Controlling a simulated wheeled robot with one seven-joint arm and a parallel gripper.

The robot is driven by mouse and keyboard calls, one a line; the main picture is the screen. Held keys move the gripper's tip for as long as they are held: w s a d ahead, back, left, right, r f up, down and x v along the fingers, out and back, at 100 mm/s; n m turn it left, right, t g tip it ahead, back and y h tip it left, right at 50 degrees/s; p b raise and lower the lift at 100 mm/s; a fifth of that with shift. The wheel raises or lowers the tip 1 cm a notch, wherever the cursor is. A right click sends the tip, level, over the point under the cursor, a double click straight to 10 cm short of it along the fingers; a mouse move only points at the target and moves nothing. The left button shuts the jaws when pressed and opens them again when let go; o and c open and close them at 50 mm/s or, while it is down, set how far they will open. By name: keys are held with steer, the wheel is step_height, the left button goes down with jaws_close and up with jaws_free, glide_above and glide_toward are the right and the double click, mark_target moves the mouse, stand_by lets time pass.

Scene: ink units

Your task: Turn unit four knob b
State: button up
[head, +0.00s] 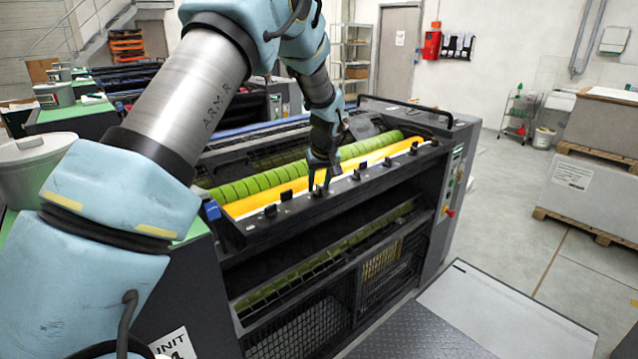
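The unit in front of me bears a label (172,344) reading UNIT and a partly hidden number that looks like 4. A row of small black knobs runs along its dark front rail (340,187), below a yellow roller (262,201). My gripper (319,186) points down at the rail, with its two fingers apart around or just above one knob. Whether they touch that knob is too small to tell. Other knobs stand to its left (270,210) and right (387,161). No letters show on the knobs.
A green ribbed roller (270,180) lies behind the yellow one. A black handle bar (405,106) rises at the unit's far end. A grey step plate (500,310) lies in front. Boxes on pallets (595,185) stand at right, with open floor between.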

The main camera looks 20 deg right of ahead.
jaws_close()
stand_by(0.3)
steer(key=shift+m+b, duration=0.3)
steer(key=shift+f+m+h+b, duration=0.1)
steer(key=shift+m+h+b, duration=0.3)
steer(key=shift+m, duration=0.2)
steer(key=m+h, duration=0.1)
steer(key=m, duration=0.1)
steer(key=shift+w+a+m+b, duration=0.1)
steer(key=shift+a+m+b, duration=0.05)
steer(key=shift+m+b, duration=0.15)
steer(key=m+g, duration=0.1)
steer(key=m, duration=0.1)
steer(key=m+g+h, duration=0.1)
steer(key=m, duration=0.2)
steer(key=shift+h+p, duration=0.3)
steer(key=shift+p, duration=0.05)
steer(key=shift+m, duration=0.4)
steer(key=shift+o, duration=0.4)
jaws_free()
